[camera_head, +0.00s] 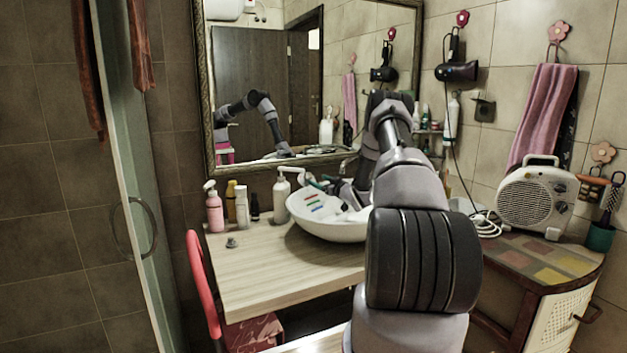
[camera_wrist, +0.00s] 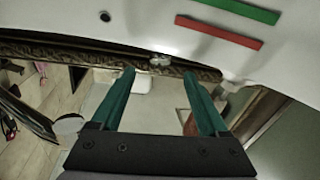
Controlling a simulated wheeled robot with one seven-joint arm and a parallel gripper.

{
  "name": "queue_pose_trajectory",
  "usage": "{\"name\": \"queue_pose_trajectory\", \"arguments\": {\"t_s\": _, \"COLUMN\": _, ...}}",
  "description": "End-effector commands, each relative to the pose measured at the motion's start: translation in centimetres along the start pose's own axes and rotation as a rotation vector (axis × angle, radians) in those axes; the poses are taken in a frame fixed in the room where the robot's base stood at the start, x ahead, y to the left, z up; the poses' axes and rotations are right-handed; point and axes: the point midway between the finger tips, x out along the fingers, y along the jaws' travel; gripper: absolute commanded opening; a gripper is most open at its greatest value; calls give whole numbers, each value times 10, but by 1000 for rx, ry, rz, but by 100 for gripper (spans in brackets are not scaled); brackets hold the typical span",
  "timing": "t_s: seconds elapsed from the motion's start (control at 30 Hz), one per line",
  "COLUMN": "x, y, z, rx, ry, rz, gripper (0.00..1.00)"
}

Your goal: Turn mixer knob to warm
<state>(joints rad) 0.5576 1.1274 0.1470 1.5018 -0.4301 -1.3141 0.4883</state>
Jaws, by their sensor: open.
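In the wrist view a small shiny metal piece (camera_wrist: 160,60) shows just past my fingertips, by the basin edge; it may be part of the mixer, but its knob and setting cannot be made out. In the head view a bit of chrome, probably the mixer (camera_head: 346,165), shows behind the basin, mostly hidden by my arm. My gripper (camera_wrist: 158,74) has two teal fingers spread apart with nothing between them. In the head view my gripper (camera_head: 320,184) is above the white basin (camera_head: 335,230), and my arm covers much of that area.
Coloured strips (camera_head: 313,206) show on the basin. A pink soap bottle (camera_head: 213,208), other bottles and a white pump bottle (camera_head: 281,195) stand left of it. A framed mirror (camera_head: 290,90) is behind. A heater (camera_head: 538,197) stands right. The counter front left (camera_head: 280,270) is clear.

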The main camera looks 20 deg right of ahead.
Motion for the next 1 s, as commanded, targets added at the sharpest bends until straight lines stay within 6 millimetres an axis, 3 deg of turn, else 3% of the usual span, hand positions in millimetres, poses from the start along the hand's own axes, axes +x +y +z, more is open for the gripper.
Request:
{"name": "queue_pose_trajectory", "arguments": {"t_s": 0.1, "x": -21, "y": 0, "z": 0, "rx": 2, "ry": -1, "rz": 1, "gripper": 78}}
{"name": "queue_pose_trajectory", "arguments": {"t_s": 0.3, "x": -38, "y": 0, "z": 0, "rx": 0, "ry": 0, "rz": -1, "gripper": 78}}
{"name": "queue_pose_trajectory", "arguments": {"t_s": 0.83, "x": -40, "y": -1, "z": -1, "rx": 0, "ry": 0, "rz": -1, "gripper": 78}}
{"name": "queue_pose_trajectory", "arguments": {"t_s": 1.0, "x": -34, "y": 0, "z": -22, "rx": -3, "ry": -25, "rz": 15, "gripper": 78}}
